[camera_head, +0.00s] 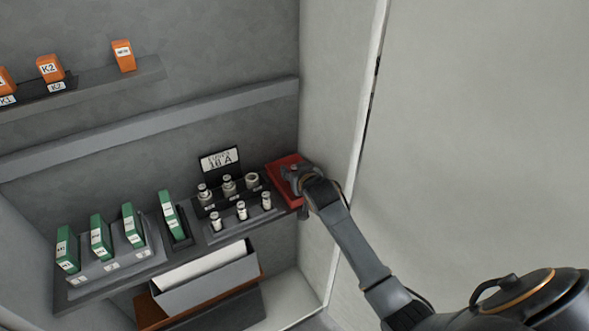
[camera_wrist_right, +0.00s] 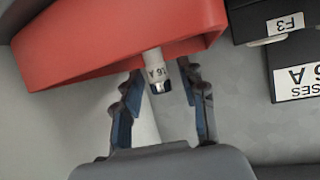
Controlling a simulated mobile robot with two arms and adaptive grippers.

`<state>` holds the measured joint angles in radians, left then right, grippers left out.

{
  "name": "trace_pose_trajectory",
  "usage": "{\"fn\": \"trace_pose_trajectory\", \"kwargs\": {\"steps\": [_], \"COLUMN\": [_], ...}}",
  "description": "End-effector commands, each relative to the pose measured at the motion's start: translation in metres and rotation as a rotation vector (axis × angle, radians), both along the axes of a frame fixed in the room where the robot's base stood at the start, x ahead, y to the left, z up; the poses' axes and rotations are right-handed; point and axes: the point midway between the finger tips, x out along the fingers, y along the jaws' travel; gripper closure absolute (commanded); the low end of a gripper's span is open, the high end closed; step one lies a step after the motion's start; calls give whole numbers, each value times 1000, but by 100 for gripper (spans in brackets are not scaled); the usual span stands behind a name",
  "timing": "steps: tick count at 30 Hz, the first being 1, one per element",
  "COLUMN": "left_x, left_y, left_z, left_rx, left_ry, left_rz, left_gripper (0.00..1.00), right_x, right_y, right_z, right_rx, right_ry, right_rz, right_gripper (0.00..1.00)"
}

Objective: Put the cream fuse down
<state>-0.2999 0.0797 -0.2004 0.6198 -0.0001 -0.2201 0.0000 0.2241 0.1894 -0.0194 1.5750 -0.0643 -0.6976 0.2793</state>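The fingers stand apart, with a visible gap beside the fuse. In the head view my right gripper (camera_head: 300,174) is over the red tray (camera_head: 284,164) at the shelf's right end and hides the fuse there. My left gripper is out of view.
Left of the tray, a black fuse holder (camera_head: 232,198) and a grey block (camera_head: 243,223) hold several fuses, below a "16 A" sign (camera_head: 219,160). Green modules (camera_head: 134,226) stand further left. The cabinet side wall (camera_head: 335,110) is close on the right.

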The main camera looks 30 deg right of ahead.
Motion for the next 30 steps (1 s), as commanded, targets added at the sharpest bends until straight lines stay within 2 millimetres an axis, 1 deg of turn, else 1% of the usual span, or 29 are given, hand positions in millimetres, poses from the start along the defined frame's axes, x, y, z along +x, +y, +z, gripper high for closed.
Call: {"fn": "trace_pose_trajectory", "kwargs": {"steps": [5,8,11,14,24,30], "left_x": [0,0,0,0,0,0], "left_y": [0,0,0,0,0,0], "left_z": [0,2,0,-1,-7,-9], "left_rx": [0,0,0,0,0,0], "left_ry": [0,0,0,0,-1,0], "left_rz": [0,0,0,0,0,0], "left_gripper": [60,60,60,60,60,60], "right_x": [0,0,-8,-21,-78,-100], "right_y": [0,0,1,3,13,16], "right_z": [1,5,6,12,40,51], "right_rx": [0,0,0,0,0,1], "right_ry": [0,-2,-1,-1,-1,0], "right_rz": [0,0,1,1,1,0], "right_gripper": [59,59,59,59,59,59]}}
